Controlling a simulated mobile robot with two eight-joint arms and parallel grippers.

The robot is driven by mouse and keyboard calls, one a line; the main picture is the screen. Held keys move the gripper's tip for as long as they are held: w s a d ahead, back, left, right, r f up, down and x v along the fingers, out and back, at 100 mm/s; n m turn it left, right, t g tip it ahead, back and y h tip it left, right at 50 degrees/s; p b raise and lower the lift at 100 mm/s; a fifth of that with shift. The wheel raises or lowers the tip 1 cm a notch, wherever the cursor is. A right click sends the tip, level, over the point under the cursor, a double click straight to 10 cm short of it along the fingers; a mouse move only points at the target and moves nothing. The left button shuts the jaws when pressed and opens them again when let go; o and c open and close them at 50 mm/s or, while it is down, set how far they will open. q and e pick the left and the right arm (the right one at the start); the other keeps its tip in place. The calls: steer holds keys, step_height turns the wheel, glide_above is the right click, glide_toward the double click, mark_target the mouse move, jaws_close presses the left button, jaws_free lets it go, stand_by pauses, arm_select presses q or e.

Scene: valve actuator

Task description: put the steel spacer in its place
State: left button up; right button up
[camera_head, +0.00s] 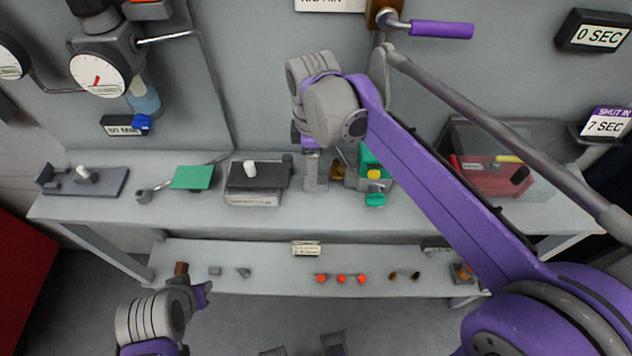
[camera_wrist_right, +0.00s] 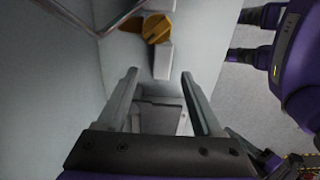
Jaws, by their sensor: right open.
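Two small grey pieces lie on the lower shelf, a block (camera_head: 215,270) and a darker angled piece (camera_head: 243,272); I cannot tell which, if either, is the steel spacer. My right gripper (camera_head: 316,184) points down over the bench, left of a green and grey fixture (camera_head: 372,172). In the right wrist view its fingers (camera_wrist_right: 159,76) are spread, with nothing clearly held; a grey panel-like part (camera_wrist_right: 158,117) shows between them, below a yellow-brown knob (camera_wrist_right: 157,28). My left gripper (camera_head: 199,292) is low at the lower shelf's left end, beside a brown piece (camera_head: 181,268); its fingers are unclear.
On the bench stand a dark grey block (camera_head: 258,176) with a white peg, a green plate (camera_head: 193,177) and a clear bin (camera_head: 500,170) with a red item. Several orange-red, brown and dark small parts (camera_head: 341,279) lie on the lower shelf. My right arm hides part of the bench.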

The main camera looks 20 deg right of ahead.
steer(key=shift+s+f, duration=0.15)
steer(key=shift+f, duration=1.8)
jaws_close()
